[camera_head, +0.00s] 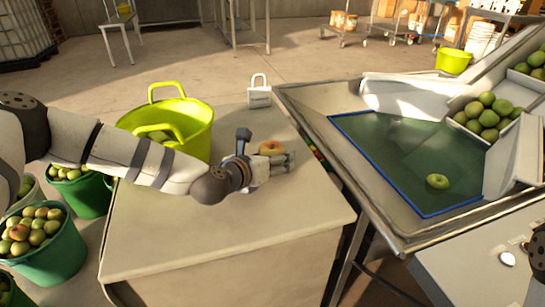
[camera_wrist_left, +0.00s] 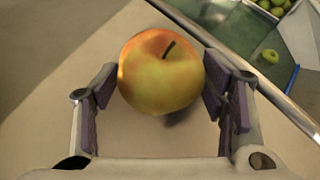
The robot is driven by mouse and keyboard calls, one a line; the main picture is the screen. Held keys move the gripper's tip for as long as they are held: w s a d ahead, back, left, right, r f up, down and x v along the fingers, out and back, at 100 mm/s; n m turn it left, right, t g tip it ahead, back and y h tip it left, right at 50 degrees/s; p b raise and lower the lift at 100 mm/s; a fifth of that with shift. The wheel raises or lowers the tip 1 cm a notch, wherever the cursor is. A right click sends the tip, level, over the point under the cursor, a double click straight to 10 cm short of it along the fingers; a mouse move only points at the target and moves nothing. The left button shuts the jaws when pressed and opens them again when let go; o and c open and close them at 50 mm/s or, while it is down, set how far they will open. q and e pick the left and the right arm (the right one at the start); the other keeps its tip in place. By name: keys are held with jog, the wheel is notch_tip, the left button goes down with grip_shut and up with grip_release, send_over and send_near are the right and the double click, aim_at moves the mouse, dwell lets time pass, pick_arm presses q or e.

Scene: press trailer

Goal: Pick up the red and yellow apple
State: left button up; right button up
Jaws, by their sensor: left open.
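The red and yellow apple (camera_head: 271,148) sits on the light table (camera_head: 225,230) near its right edge. In the left wrist view the apple (camera_wrist_left: 162,72) shows large, stem up, at the far end of the space between my finger pads. My left gripper (camera_head: 284,160) reaches in from the left, low over the tabletop. Its two fingers (camera_wrist_left: 160,92) are spread on either side of the apple, with the left pad very close to it; I cannot tell whether either touches. My right gripper is not in view.
A lime-green two-handled tub (camera_head: 190,115) holding green apples stands behind my left arm. A white padlock-shaped object (camera_head: 259,92) is at the table's back edge. The metal sorting trough (camera_head: 350,185) lies right, with a green apple (camera_head: 437,181) in it. Apple buckets (camera_head: 50,265) stand left.

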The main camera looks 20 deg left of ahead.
aim_at(273, 145)
pick_arm(q)
jog(key=shift+w, duration=0.1)
jog(key=c, duration=1)
jog(key=shift+r, duration=0.25)
notch_tip(273, 145, up, 3)
jog(key=shift+r+p, duration=0.1)
jog(key=shift+p, duration=0.25)
jog(key=s+d+r, duration=0.2)
jog(key=s+r, duration=0.1)
jog(key=s, duration=0.1)
jog(key=s+d+r+p, duration=0.1)
jog(key=s+r, duration=0.2)
jog(key=s, duration=0.1)
jog(key=s+d+r+p, duration=0.1)
jog(key=s+d+r, duration=0.1)
jog(key=s, duration=0.3)
jog(key=shift+d+r, duration=0.3)
jog(key=shift+r, duration=0.35)
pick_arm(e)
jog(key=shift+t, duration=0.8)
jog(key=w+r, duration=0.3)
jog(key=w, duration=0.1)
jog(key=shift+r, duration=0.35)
